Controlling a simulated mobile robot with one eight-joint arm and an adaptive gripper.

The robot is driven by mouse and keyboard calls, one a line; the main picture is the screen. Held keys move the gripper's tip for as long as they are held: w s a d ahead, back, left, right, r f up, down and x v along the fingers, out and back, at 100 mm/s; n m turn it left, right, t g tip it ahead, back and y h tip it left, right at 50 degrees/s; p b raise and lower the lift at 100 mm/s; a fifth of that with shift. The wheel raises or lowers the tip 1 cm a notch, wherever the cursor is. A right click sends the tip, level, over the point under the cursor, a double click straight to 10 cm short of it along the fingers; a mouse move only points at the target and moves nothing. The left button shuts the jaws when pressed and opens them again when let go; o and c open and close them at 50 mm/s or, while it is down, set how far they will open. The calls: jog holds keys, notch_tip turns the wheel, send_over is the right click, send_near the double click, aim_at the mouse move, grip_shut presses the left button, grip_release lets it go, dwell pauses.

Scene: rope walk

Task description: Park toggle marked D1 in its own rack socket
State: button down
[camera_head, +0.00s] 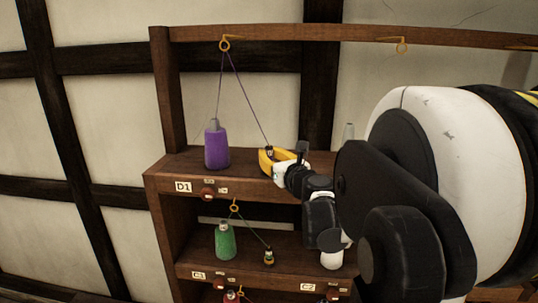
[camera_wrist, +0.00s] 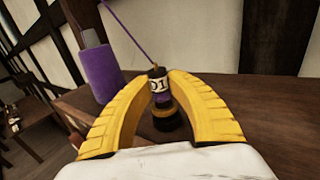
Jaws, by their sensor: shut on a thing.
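The toggle marked D1 (camera_wrist: 160,88) is a small dark peg with a cream label and a purple band. My gripper (camera_wrist: 162,75) has its yellow fingers on both sides of it and is shut on it. The toggle stands upright at the shelf in the wrist view. In the head view my gripper (camera_head: 268,155) is over the top shelf (camera_head: 180,166). A purple cord (camera_head: 248,98) runs from the toggle up through a brass ring (camera_head: 225,44) and down to a purple bobbin (camera_head: 217,146). A D1 label (camera_head: 183,187) is on the shelf front. I cannot tell whether the toggle is in a socket.
On the shelf below stand a green bobbin (camera_head: 225,242) and its toggle (camera_head: 268,257), joined by a cord through a ring. Labels C1 (camera_head: 199,275) and C2 (camera_head: 308,287) mark that shelf. A rack post (camera_head: 168,95) stands at the left. A beam crosses above.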

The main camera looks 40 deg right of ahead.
jog(key=shift+f+b, duration=0.4)
jog(key=shift+f, duration=0.1)
jog(key=c, duration=1.6)
grip_release()
jog(key=shift+s, duration=0.1)
jog(key=p+v, duration=0.1)
jog(key=v, duration=0.9)
jog(key=shift+s+a+p, duration=0.25)
jog(key=shift+s+p, duration=0.1)
jog(key=shift+p, duration=0.05)
